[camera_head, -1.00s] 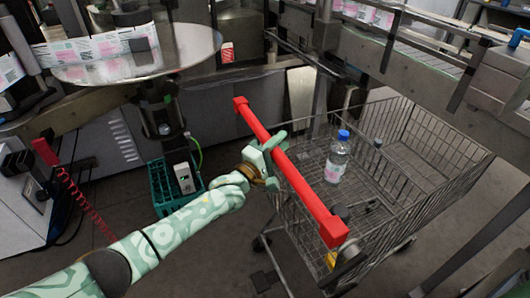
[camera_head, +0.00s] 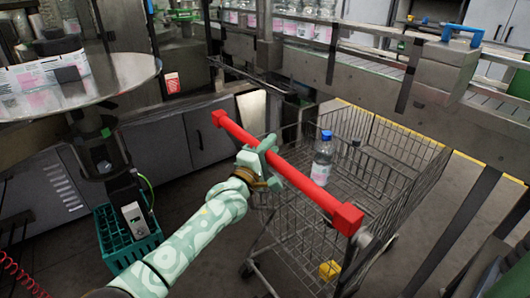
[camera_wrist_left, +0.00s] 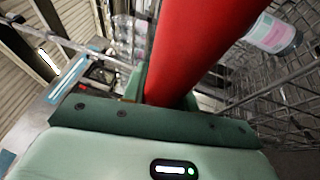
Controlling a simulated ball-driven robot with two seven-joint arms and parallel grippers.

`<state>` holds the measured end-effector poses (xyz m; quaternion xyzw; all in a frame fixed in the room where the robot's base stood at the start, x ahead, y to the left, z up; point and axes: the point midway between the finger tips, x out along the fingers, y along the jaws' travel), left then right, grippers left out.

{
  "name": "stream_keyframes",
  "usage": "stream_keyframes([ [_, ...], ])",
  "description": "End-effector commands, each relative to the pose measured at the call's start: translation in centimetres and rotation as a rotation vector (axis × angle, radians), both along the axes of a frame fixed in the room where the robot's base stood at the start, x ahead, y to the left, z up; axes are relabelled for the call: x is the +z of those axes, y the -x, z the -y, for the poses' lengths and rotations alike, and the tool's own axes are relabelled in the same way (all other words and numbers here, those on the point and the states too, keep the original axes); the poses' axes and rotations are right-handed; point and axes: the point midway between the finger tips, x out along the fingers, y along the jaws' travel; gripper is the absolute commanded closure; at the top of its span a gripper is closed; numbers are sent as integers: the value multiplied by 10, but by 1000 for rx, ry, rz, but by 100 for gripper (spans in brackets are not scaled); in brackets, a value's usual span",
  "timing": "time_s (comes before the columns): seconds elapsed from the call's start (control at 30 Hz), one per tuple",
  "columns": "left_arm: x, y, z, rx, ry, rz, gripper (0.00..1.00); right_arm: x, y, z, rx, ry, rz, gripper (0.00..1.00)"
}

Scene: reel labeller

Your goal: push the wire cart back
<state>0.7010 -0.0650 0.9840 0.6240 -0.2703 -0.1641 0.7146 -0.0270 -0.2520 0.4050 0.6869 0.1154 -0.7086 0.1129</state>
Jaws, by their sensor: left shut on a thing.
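The wire cart (camera_head: 372,165) stands on the floor right of the middle of the head view, with its red handle bar (camera_head: 312,190) on the near left side. My left gripper (camera_head: 262,158) is shut on the red handle bar, near its middle. In the left wrist view the red handle (camera_wrist_left: 195,45) runs up from between the fingers, whose tips are hidden. A clear bottle with a blue cap (camera_head: 322,160) stands upright inside the cart; part of a bottle (camera_wrist_left: 275,35) also shows in the wrist view. My right gripper is not in view.
A conveyor frame with a line of bottles (camera_head: 290,24) runs behind the cart. A round metal table (camera_head: 130,78) is at the left, with a teal crate (camera_head: 125,240) on the floor below. A yellow block (camera_head: 329,270) shows low at the cart. Grey floor lies around it.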

Motion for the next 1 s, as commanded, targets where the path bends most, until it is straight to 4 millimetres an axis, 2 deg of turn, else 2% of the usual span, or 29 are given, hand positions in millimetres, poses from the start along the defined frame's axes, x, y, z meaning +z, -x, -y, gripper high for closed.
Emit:
stream_keyframes([
  [0.33, 1, 0, 2, -2, -1, 1, 100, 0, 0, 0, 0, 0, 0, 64],
  [0.37, 1, 0, 2, -2, -1, 1, 63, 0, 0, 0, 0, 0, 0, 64],
  [0.4, 1, 0, 2, -2, -1, 1, 52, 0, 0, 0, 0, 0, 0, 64],
  [0.43, 1, 0, 2, -2, -1, 1, 50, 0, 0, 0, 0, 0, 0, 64],
  [0.77, 1, 3, -1, -1, 0, 1, 50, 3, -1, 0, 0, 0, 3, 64],
  [0.87, 1, 14, -9, 0, 1, 1, 50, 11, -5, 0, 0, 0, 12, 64],
  [1.0, -2, 41, -28, 0, 0, 1, 50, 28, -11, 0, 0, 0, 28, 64],
])
